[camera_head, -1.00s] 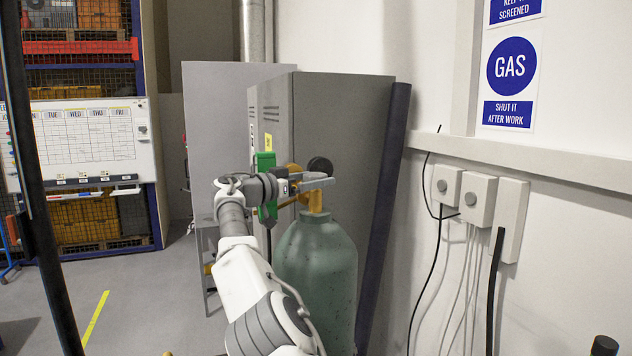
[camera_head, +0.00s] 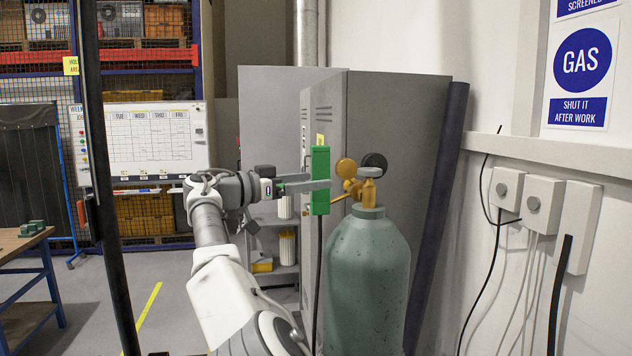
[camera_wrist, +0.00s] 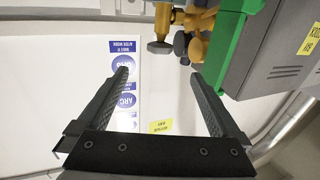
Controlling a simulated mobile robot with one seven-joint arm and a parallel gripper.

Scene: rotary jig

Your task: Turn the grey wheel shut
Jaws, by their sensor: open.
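A green gas cylinder (camera_head: 366,270) stands upright with a brass valve (camera_head: 368,190) on top. A dark grey round part (camera_head: 375,161) sits at the valve beside a brass-coloured disc (camera_head: 346,168). In the wrist view, grey round parts (camera_wrist: 182,44) show beyond the fingertips near the brass fitting (camera_wrist: 163,18); I cannot tell for sure which is the grey wheel. My gripper (camera_head: 325,184) is left of the valve, apart from it in the picture. In the wrist view my gripper (camera_wrist: 158,75) is open, with nothing between its fingers.
A tall green bar (camera_head: 320,165) stands close to my fingers; it also shows right of them in the wrist view (camera_wrist: 235,45). A grey cabinet (camera_head: 400,110) stands behind the cylinder. Wall boxes with cables (camera_head: 543,205) are at right. A wooden table (camera_head: 20,240) is at left.

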